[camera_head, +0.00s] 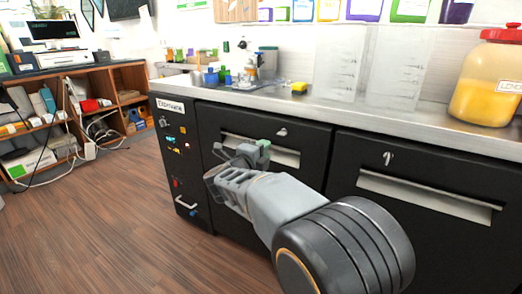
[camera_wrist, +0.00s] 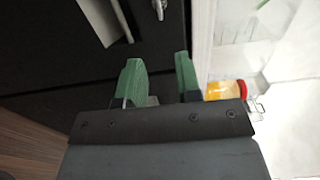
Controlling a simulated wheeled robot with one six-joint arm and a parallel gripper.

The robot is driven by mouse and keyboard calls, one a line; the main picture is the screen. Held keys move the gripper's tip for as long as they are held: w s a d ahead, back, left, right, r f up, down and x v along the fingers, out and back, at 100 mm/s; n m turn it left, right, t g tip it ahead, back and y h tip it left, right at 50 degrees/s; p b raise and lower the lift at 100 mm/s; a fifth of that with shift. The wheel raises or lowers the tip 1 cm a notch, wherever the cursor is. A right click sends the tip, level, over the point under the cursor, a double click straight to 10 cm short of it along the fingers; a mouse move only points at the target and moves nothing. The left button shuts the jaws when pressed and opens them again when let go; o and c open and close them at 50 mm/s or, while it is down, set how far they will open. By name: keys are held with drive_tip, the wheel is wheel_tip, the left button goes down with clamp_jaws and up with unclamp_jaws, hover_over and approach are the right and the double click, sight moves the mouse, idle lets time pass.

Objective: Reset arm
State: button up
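My gripper (camera_head: 243,158) is at the end of my arm in the head view, in front of the black counter cabinet (camera_head: 315,190) and below the countertop edge. In the wrist view its two green fingertips (camera_wrist: 160,75) stand apart with nothing between them. Beyond them shows the dark cabinet front with a pale drawer handle (camera_wrist: 106,18). No cup sealer can be made out for certain in either view.
A wooden shelf (camera_head: 100,85) stands at left. The wooden floor (camera_head: 100,220) is open there.

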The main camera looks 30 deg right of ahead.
drive_tip(key=shift+s+a, duration=0.25)
drive_tip(key=shift+a, duration=0.15)
drive_tip(key=a+r+n+t+y+p, duration=0.6)
drive_tip(key=a+r+n+y+p, duration=0.95)
drive_tip(key=n+p, duration=0.45)
drive_tip(key=s+r+n+g+p, duration=0.2)
drive_tip(key=s+n+g+p, duration=0.8)
drive_tip(key=s+p, duration=0.4)
drive_tip(key=s, duration=0.4)
drive_tip(key=shift+n+g, duration=0.4)
drive_tip(key=shift+r, duration=0.15)
